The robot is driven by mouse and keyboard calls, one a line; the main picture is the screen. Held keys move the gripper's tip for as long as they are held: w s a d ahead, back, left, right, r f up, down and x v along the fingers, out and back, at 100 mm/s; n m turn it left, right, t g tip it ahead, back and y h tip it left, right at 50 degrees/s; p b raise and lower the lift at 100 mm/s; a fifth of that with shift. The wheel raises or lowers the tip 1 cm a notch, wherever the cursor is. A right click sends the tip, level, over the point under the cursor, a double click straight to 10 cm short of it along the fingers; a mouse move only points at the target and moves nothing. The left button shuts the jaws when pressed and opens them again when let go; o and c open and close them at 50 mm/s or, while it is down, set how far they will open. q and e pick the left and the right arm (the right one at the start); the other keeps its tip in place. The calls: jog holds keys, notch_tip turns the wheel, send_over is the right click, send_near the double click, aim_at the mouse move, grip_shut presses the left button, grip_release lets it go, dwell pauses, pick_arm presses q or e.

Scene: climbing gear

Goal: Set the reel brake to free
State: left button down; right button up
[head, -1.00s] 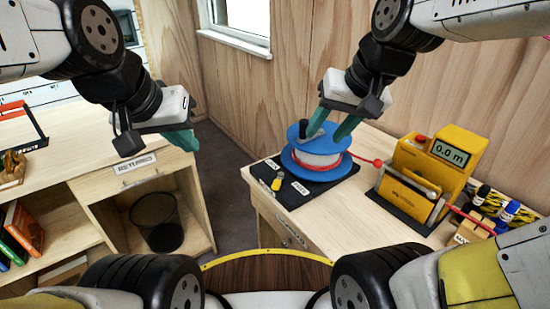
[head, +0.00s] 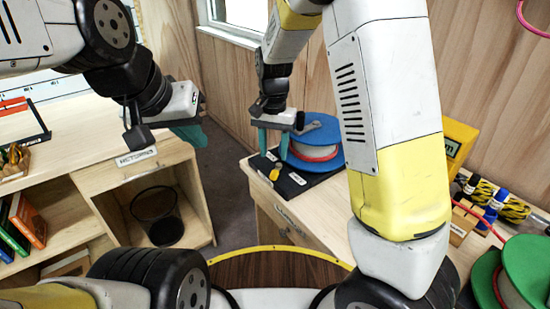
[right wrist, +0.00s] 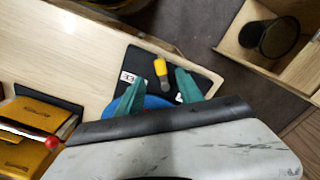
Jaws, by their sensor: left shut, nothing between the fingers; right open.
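The reel brake is a small lever with a yellow handle (head: 275,173) on the black base plate (head: 320,183) in front of the blue reel (head: 322,134). White labels (head: 297,179) lie on the plate; I cannot read them surely or tell which one the lever points to. My right gripper (head: 273,154) is open, fingers down, just above and behind the lever. In the right wrist view the yellow handle (right wrist: 161,68) shows between the teal fingertips (right wrist: 157,72), apart from them. My left gripper (head: 190,133) is shut and empty, away to the left.
A yellow meter box (head: 458,140), small bottles (head: 493,204) and a green reel (head: 526,268) stand to the right, partly behind my right arm. A wire bin (head: 157,215) sits in the left shelf unit. A floor gap separates the two benches.

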aim_at(274, 174)
notch_tip(274, 174, down, 8)
jog(key=shift+r, duration=0.15)
dwell(0.3)
grip_shut()
